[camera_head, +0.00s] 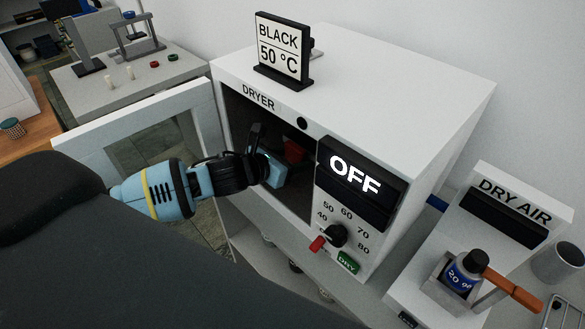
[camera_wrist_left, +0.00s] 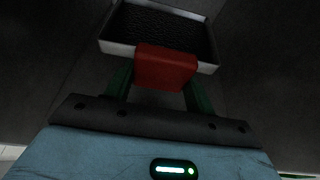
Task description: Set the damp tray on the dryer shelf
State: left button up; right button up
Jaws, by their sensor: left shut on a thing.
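The dryer (camera_head: 400,75) is a white box with its door (camera_head: 150,115) swung open to the left. My left gripper (camera_head: 284,160) reaches through the opening into the dark chamber. In the left wrist view the gripper (camera_wrist_left: 160,78) is shut on the red handle (camera_wrist_left: 166,68) of the tray. The tray (camera_wrist_left: 205,68) has pale walls and holds black, grainy material. In the head view only the red handle (camera_head: 294,151) shows clearly. The shelf is too dark to make out, so I cannot tell whether the tray touches it. My right gripper is not in view.
A sign (camera_head: 281,47) on the dryer reads BLACK 50 °C. The display (camera_head: 355,174) reads OFF, above a dial (camera_head: 335,236), a red lever (camera_head: 317,243) and a green DRY button (camera_head: 348,261). A DRY AIR unit (camera_head: 505,220) stands at the right.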

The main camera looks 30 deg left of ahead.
pick_arm(q)
notch_tip(320, 180, down, 3)
jog(key=shift+r, duration=0.2)
jog(key=shift+w+f, duration=0.2)
jog(key=shift+f, duration=0.3)
jog(key=shift+d, duration=0.1)
jog(key=shift+f, duration=0.1)
jog(key=shift+f, duration=0.15)
jog(key=o, duration=1.2)
jog(key=shift+s+r, duration=0.15)
jog(key=shift+r, duration=0.05)
jog(key=v, duration=1.1)
jog(key=shift+s+r, duration=0.15)
jog(key=shift+s, duration=0.2)
